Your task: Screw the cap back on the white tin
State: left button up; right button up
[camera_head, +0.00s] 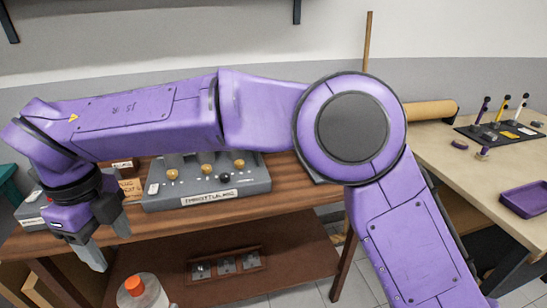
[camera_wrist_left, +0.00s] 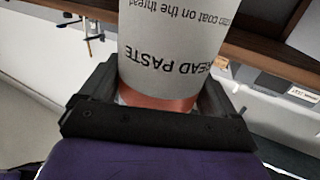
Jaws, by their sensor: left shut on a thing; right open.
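The white tin (camera_wrist_left: 180,45) fills the middle of the left wrist view, with its thread paste lettering upside down and an orange band (camera_wrist_left: 160,103) near my gripper. My left gripper (camera_wrist_left: 165,95) is shut on it, a finger on either side. In the head view a whitish rounded body (camera_head: 152,296) with an orange top (camera_head: 133,285) shows at the bottom edge, partly cut off; it looks like the same tin. I cannot tell if the orange top is a separate cap. My right gripper (camera_head: 108,246) is open, above and left of it, with nothing visible between its fingers.
A grey tray (camera_head: 210,197) with several small knobs stands on the wooden bench behind my right arm. A small rack (camera_head: 226,264) sits on the lower shelf. The right table holds a purple tray (camera_head: 525,199) and a dark tool stand (camera_head: 500,134). My right arm hides much of the bench.

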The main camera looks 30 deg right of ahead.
jog(key=w+d+f+n+t+h, duration=0.1)
jog(key=d+f+n+t+h, duration=0.2)
jog(key=d+f, duration=1.05)
jog(key=w+d+f+n+t+h, duration=0.1)
jog(key=d+f+n+h, duration=0.4)
jog(key=d+f, duration=0.85)
jog(key=s+d+f+n+t, duration=0.2)
jog(key=s+d+f+n, duration=0.3)
jog(key=s+f, duration=0.4)
jog(key=s+d+f+n+g+y, duration=0.1)
jog(key=s+f+n+y, duration=0.1)
jog(key=s, duration=0.7)
jog(key=s+d+f+n+g+y, duration=0.1)
jog(key=s+f+n, duration=0.3)
jog(key=s, duration=0.5)
jog(key=shift+d+f+g+y, duration=0.45)
jog(key=shift+f+y, duration=0.2)
jog(key=shift+y, duration=0.15)
